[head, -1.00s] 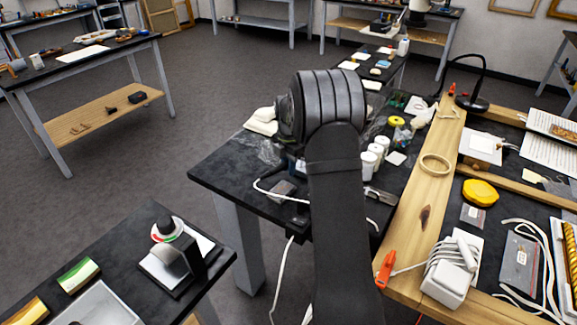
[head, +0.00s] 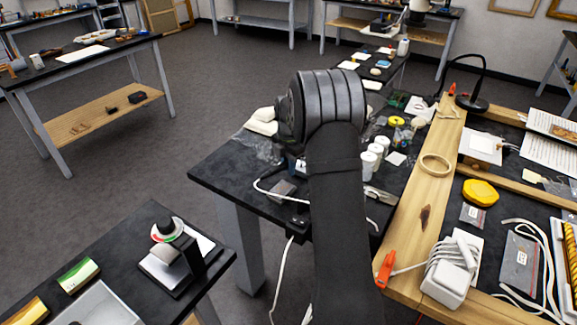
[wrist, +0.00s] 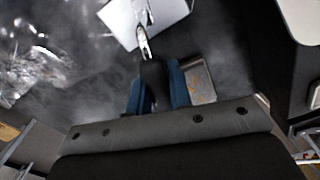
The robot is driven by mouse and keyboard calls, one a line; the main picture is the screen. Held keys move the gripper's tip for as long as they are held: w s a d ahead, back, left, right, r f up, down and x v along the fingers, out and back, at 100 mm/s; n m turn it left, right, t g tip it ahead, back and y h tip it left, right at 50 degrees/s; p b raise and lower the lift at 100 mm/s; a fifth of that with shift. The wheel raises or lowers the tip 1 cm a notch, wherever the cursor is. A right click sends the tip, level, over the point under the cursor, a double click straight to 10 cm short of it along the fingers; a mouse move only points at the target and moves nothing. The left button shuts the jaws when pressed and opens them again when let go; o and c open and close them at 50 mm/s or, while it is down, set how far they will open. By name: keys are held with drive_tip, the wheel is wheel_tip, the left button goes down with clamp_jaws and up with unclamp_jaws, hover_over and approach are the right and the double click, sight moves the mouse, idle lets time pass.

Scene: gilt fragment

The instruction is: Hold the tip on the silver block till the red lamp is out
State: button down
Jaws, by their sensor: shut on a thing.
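In the wrist view my gripper (wrist: 152,88) has blue fingers shut on a dark-handled tool (wrist: 154,78) with a bright metal tip (wrist: 144,45). The tip points up the picture, over a pale, shiny flat surface (wrist: 172,14). This may be the silver block, but I cannot tell for sure. A bright streak beyond the tip looks like a reflection. I cannot tell whether the tip touches the surface or hangs just above it. In the head view my arm hides the gripper and tool.
In the wrist view a grey metal tray (wrist: 203,88) lies right of the gripper and crumpled clear plastic (wrist: 40,60) lies left. In the head view white jars (head: 376,150), a white cable (head: 268,190) and a wooden frame (head: 412,225) are close to my arm.

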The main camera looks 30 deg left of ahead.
idle(0.4)
drive_tip(key=shift+r, duration=2.5)
drive_tip(key=shift+w+d, duration=0.1)
